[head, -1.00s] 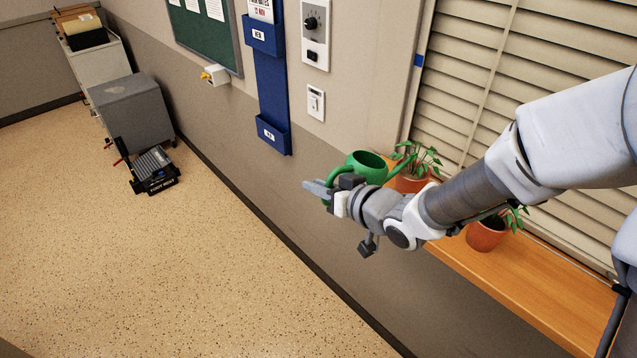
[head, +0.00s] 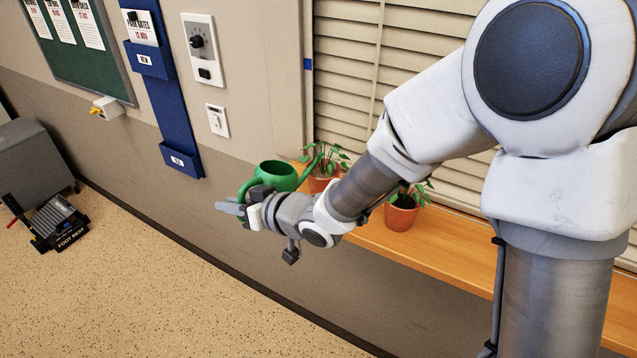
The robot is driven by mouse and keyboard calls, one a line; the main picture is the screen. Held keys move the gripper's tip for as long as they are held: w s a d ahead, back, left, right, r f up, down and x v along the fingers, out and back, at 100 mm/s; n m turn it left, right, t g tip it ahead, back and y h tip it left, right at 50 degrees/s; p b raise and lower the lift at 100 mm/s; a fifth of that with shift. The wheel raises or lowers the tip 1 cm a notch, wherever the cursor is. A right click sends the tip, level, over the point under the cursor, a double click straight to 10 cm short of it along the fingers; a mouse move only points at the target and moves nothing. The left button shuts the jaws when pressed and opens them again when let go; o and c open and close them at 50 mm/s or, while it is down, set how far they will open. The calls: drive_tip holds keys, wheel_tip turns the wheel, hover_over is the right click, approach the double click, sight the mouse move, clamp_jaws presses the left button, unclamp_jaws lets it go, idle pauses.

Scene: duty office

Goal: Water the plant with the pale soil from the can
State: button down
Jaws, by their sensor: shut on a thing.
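My gripper (head: 243,206) is shut on the handle of the green watering can (head: 277,175). The can is held up beside the left end of the wooden sill, and its open top faces up. Its spout reaches right, in front of or over the left potted plant (head: 334,160); I cannot tell which. A second potted plant (head: 402,212) in a terracotta pot stands further right on the sill, partly behind my arm.
The wooden sill (head: 440,262) runs along the blinds (head: 350,75) and is bare right of the second plant. A blue wall file (head: 165,110) and wall switches (head: 217,120) are left of the can.

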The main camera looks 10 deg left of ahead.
drive_tip(key=shift+d+r+m+p, duration=0.1)
drive_tip(key=shift+r+m+p, duration=0.4)
drive_tip(key=shift+r+p, duration=1.45)
idle(5.2)
